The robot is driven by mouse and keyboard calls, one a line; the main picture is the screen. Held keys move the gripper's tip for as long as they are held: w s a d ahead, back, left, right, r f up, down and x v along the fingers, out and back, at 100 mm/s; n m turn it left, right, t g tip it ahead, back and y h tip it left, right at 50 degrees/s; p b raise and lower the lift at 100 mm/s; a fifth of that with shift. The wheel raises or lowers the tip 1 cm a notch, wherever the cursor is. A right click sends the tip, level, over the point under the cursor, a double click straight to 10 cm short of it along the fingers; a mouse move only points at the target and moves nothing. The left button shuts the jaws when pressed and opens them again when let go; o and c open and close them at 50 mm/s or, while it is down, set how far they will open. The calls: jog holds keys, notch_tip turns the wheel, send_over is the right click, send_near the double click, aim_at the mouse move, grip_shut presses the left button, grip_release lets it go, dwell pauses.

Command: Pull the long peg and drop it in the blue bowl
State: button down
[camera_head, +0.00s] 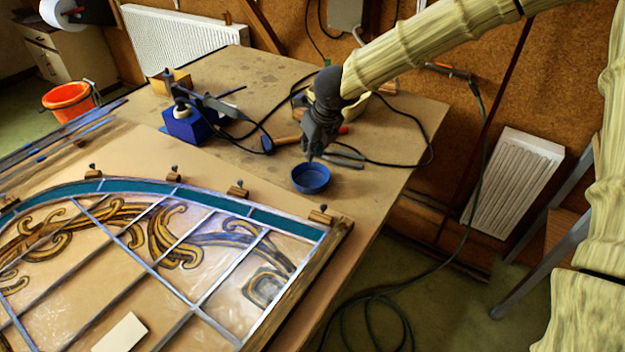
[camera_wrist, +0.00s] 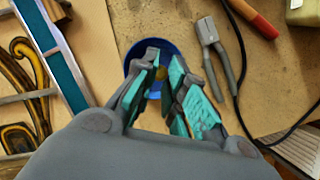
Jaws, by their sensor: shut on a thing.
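The blue bowl (camera_head: 311,181) stands on the bench beyond the panel's right corner. My gripper (camera_head: 311,152) hangs just above it, pointing down. In the wrist view my fingertips (camera_wrist: 163,68) lie over the bowl (camera_wrist: 131,62), which they partly cover. My gripper is shut on a small brownish thing (camera_wrist: 160,73), which I take to be the long peg; its length is mostly hidden. Several wooden blocks with small dark-topped pegs line the panel's curved edge, among them a block at the right corner (camera_head: 320,216) and one left of it (camera_head: 238,191).
The leaded panel (camera_head: 187,305) fills the front left. Pliers (camera_wrist: 214,60) lie right of the bowl, with a black cable and a red-handled tool (camera_wrist: 258,18) beyond. A blue box-like tool (camera_head: 190,125) stands at the back. The bench's right edge is near the bowl.

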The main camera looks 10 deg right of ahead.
jog(key=shift+f+b, duration=1.55)
jog(key=shift+f, duration=0.9)
dwell(2.3)
jog(key=c, duration=1.4)
grip_release()
jog(key=shift+r, duration=0.1)
jog(key=v, duration=1.1)
jog(key=shift+s+d+r, duration=0.1)
jog(key=shift+s+r, duration=0.15)
jog(key=shift+r, duration=0.05)
